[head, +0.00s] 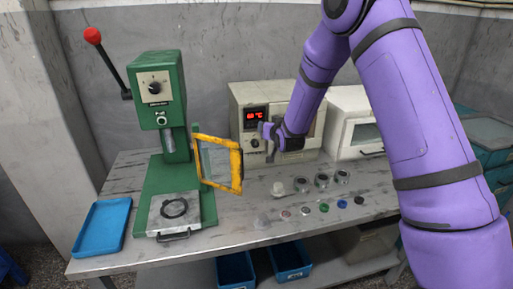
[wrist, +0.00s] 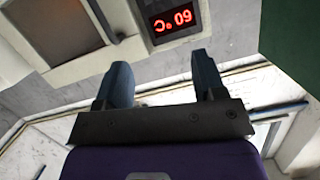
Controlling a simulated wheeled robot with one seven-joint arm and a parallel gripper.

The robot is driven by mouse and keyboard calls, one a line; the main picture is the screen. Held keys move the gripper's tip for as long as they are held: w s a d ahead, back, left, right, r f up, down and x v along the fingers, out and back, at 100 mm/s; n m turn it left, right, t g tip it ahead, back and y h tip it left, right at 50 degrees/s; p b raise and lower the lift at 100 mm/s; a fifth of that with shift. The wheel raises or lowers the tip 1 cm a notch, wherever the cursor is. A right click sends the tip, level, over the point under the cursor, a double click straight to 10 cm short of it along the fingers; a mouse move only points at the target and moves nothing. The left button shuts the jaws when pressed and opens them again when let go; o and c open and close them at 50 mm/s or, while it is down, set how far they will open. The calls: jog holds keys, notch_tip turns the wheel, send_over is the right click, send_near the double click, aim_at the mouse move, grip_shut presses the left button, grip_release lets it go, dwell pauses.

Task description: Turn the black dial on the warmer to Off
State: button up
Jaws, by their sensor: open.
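The warmer (head: 310,110) is a cream box at the back of the bench with a red digital display (head: 254,115) that reads about 60 °C. A small dark dial (head: 255,143) shows on its front panel below the display, close to my fingers and small in the picture. My gripper (head: 267,139) is in front of the panel, open with nothing between its fingers. I cannot tell whether it touches the dial. In the wrist view the two fingers (wrist: 163,80) stand apart, and the display (wrist: 172,20) appears upside down beyond them. The dial does not show there.
A green press (head: 163,120) with a red-knobbed lever and a yellow-framed guard (head: 220,162) stands left of the warmer. A white box (head: 352,125) is to the right. Several small metal parts and coloured rings lie in front. A blue tray (head: 102,227) sits at left.

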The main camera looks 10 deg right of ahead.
aim_at(256, 145)
notch_tip(256, 145, down, 14)
jog(key=w+a+f+t, duration=0.1)
jog(key=w+t, duration=0.1)
jog(key=t, duration=0.1)
jog(key=w, duration=0.7)
jog(key=w+a, duration=0.1)
jog(key=w, duration=0.2)
jog(key=shift+w+r, duration=0.2)
jog(key=c, duration=0.9)
